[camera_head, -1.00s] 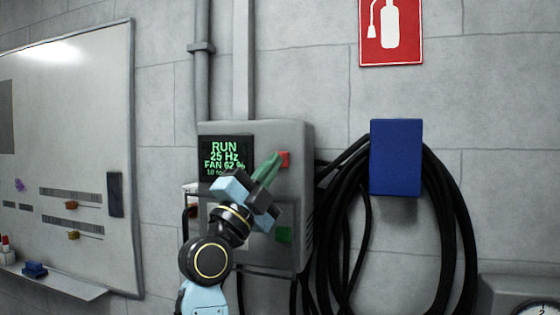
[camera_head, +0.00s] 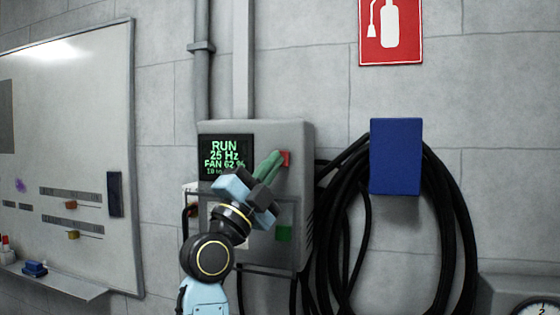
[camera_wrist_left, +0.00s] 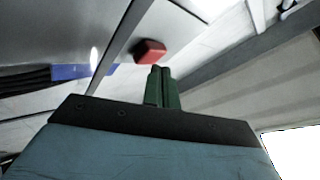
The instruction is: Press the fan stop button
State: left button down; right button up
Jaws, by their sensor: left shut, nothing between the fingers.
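A grey control box (camera_head: 300,200) hangs on the wall, its display (camera_head: 226,155) reading RUN, 25 Hz, FAN 62 %. A red button (camera_head: 286,158) sits on its front, right of the display; it also shows in the left wrist view (camera_wrist_left: 149,51). A green button (camera_head: 284,233) is lower down. My left gripper (camera_head: 276,158) has green fingers, shut and empty, with the tips just left of the red button in the head view. In the left wrist view the fingertips (camera_wrist_left: 160,69) lie just below the red button, seemingly apart from it. My right gripper is out of view.
A blue holder (camera_head: 396,157) with looped black hoses (camera_head: 465,240) is on the wall to the right. A whiteboard (camera_head: 75,130) with a tray is at left. A red extinguisher sign (camera_head: 391,30) hangs above.

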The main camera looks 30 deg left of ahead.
pick_arm(q)
jog(key=shift+w+a, duration=0.1)
jog(key=shift+w, duration=0.15)
dwell(0.3)
jog(key=shift+a+r+b, duration=0.2)
jog(key=shift+r+b, duration=0.15)
dwell(1.1)
jog(key=shift+w+d+f+y, duration=0.15)
jog(key=shift+f+y, duration=0.15)
jog(key=shift+f, duration=0.2)
jog(key=shift+f, duration=0.1)
jog(key=shift+s+d+p, duration=0.15)
jog(key=shift+s+d, duration=0.1)
jog(key=shift+s, duration=0.7)
jog(key=shift+s+d+p, duration=0.1)
jog(key=shift+s+d, duration=0.1)
jog(key=shift+s, duration=0.8)
jog(key=shift+s+d+p, duration=0.15)
jog(key=shift+s+d, duration=0.1)
jog(key=shift+s, duration=0.7)
